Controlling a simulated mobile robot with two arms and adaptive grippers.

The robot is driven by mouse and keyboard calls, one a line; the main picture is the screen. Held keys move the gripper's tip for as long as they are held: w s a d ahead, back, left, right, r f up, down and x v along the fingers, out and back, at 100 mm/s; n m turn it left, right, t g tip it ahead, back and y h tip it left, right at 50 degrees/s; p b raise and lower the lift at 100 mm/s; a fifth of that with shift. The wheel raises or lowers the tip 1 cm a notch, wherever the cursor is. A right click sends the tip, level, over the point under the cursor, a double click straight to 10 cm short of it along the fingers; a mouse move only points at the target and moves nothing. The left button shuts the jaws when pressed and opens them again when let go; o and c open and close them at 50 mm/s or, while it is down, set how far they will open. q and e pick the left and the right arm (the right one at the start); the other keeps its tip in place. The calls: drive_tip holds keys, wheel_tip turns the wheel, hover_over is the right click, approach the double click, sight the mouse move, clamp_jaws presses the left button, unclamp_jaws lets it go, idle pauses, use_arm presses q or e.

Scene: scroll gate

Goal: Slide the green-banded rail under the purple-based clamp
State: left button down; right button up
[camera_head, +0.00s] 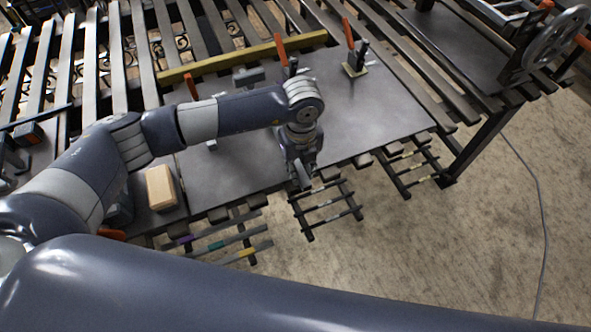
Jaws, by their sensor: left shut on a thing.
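My left gripper (303,178) points down over the front edge of the dark work table (380,110). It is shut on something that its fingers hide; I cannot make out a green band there. Dark rails with coloured bands, among them a teal-banded rail (216,245), lie on a rack below the table's front edge. An orange-handled clamp (352,58) with a yellowish base stands at the back right of the table. Another orange-handled clamp (282,52) stands at the back, partly behind my arm. I cannot make out a purple base. My right gripper is not in view.
A yellow bar (240,59) lies along the back of the table. A wooden block (160,187) stands at the left. Two more racks, the middle one (325,207) and the right one (410,167), hang at the front. The table's right part is clear.

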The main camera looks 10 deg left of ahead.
sight(335, 163)
use_arm(q)
drive_tip(key=shift+w+d+b, duration=0.75)
drive_tip(key=shift+w+d, duration=0.1)
drive_tip(key=shift+d, duration=0.3)
drive_tip(key=shift+w+d+b, duration=0.65)
drive_tip(key=shift+d+b, duration=0.1)
drive_tip(key=shift+d, duration=0.25)
drive_tip(key=shift+w+d+b, duration=0.7)
drive_tip(key=shift+d, duration=0.3)
drive_tip(key=shift+w+d+b, duration=0.65)
drive_tip(key=shift+d+b, duration=0.1)
drive_tip(key=shift+d, duration=0.25)
drive_tip(key=c, duration=1.3)
unclamp_jaws()
drive_tip(key=shift+c, duration=0.2)
drive_tip(key=shift+r, duration=0.15)
wheel_tip(335, 163, up, 12)
